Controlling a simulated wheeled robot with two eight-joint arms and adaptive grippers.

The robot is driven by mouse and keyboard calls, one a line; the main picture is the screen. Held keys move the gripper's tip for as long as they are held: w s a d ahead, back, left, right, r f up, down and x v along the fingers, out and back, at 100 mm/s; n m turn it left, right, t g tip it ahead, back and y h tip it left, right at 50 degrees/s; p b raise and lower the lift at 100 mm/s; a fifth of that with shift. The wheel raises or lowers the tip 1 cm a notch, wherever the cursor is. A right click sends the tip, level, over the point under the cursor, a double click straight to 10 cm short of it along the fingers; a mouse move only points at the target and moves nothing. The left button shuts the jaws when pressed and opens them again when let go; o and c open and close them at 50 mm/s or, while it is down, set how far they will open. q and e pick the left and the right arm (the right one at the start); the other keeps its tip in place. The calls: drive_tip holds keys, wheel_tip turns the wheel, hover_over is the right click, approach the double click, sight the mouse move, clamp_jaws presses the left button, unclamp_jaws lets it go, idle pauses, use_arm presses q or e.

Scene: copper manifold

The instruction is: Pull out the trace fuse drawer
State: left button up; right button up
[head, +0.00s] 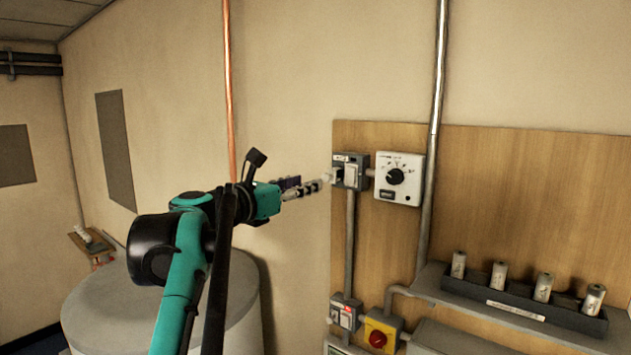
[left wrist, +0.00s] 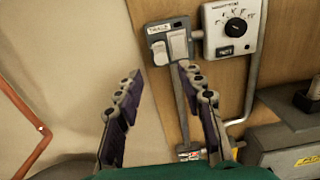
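A small grey box (head: 361,158) with a short label hangs on the wooden wall board. In the left wrist view this box (left wrist: 184,24) carries two pale blocks side by side, a left one (left wrist: 159,54) and a right one (left wrist: 179,46). I cannot tell which is the fuse drawer. My left gripper (head: 325,181) reaches from the left to just in front of the box. In the left wrist view its dark fingers (left wrist: 162,73) are spread, with nothing between them, below the pale blocks. Contact cannot be told. My right gripper is not in view.
A dial box (head: 400,178) sits right of the grey box. A metal conduit (head: 433,120) and a copper pipe (head: 228,90) run up the wall. Below are a red-and-yellow switch (head: 381,335) and a shelf tray (head: 475,290) with several cylinders. A large round tank (head: 85,305) stands left.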

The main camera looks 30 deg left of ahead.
use_arm(q)
drive_tip(key=s, duration=0.5)
drive_tip(key=shift+s+a, duration=0.15)
drive_tip(key=shift+s, duration=0.05)
drive_tip(key=s+d+f+m+g+h+b, duration=0.15)
drive_tip(key=d+f+m+b, duration=0.45)
drive_tip(key=f, duration=0.9)
drive_tip(key=d+f+m+g+b, duration=0.3)
drive_tip(key=d+f+m+b, duration=0.3)
drive_tip(key=f, duration=0.9)
drive_tip(key=s+d+f+m+g+h+b, duration=0.1)
drive_tip(key=d+f+m+g+b, duration=0.35)
drive_tip(key=f, duration=1.05)
drive_tip(key=s+d+f+m+y+b, duration=0.1)
drive_tip(key=f+m+b, duration=0.5)
drive_tip(key=f, duration=0.7)
drive_tip(key=s+d+f+m+g+y+b, duration=0.1)
drive_tip(key=s+d+f+m+b, duration=0.2)
drive_tip(key=f, duration=1.1)
drive_tip(key=s+d+f+m+y+b, duration=0.1)
drive_tip(key=s+d+f+m+b, duration=0.1)
drive_tip(key=s+f+m+b, duration=0.4)
wheel_tip(320, 180, down, 7)
drive_tip(key=m+b, duration=0.3)
drive_tip(key=b, duration=0.2)
drive_tip(key=shift+s+d+f+m+g+y+b, duration=0.15)
drive_tip(key=shift+s+m+g+y+b, duration=0.2)
drive_tip(key=shift+g+b, duration=0.05)
